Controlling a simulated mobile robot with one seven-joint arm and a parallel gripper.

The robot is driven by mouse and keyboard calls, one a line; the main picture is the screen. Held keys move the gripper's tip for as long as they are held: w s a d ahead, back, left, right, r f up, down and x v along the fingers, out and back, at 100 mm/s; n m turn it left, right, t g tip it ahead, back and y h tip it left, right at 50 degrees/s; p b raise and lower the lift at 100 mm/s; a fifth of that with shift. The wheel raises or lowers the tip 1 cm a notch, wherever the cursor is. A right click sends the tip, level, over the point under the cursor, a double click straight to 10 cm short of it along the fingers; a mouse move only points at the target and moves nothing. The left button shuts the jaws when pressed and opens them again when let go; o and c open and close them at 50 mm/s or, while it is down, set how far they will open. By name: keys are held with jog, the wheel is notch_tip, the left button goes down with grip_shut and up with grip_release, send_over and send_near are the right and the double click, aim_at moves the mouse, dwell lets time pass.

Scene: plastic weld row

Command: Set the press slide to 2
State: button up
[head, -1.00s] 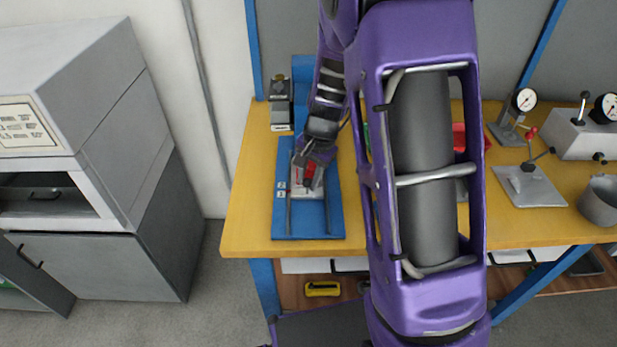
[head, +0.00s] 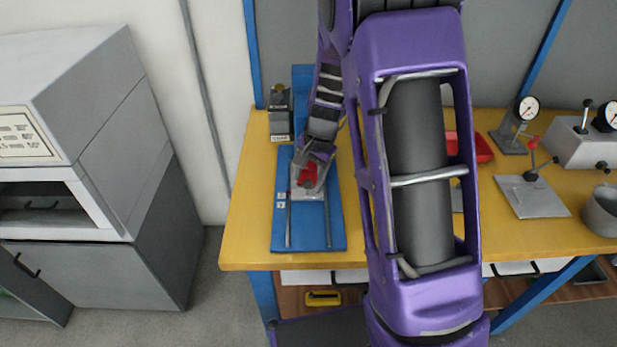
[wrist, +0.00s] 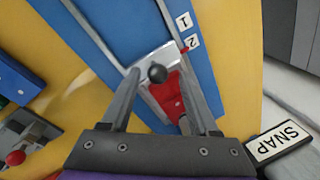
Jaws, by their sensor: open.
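The press slide is a silver carriage with a red block (head: 308,173) and a dark round knob (wrist: 157,73), on the blue base (head: 309,236) with two rails. White labels 1 (wrist: 184,20) and 2 (wrist: 192,42) sit beside the track. My gripper (wrist: 156,79) is open, with a finger on each side of the knob and visible gaps. In the head view, my gripper (head: 316,155) is over the carriage's rear, partly hiding it.
A dark box with a SNAP label (wrist: 278,142) stands close by the base's rear left corner. A red tray (head: 480,148), a lever fixture (head: 532,190) and dial gauges (head: 527,108) are to the right on the yellow bench (head: 240,235). A grey cabinet stands left.

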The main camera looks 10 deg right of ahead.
notch_tip(320, 180, up, 17)
jog(key=s+d+p, duration=0.2)
jog(key=shift+s+d, duration=0.2)
dwell(0.4)
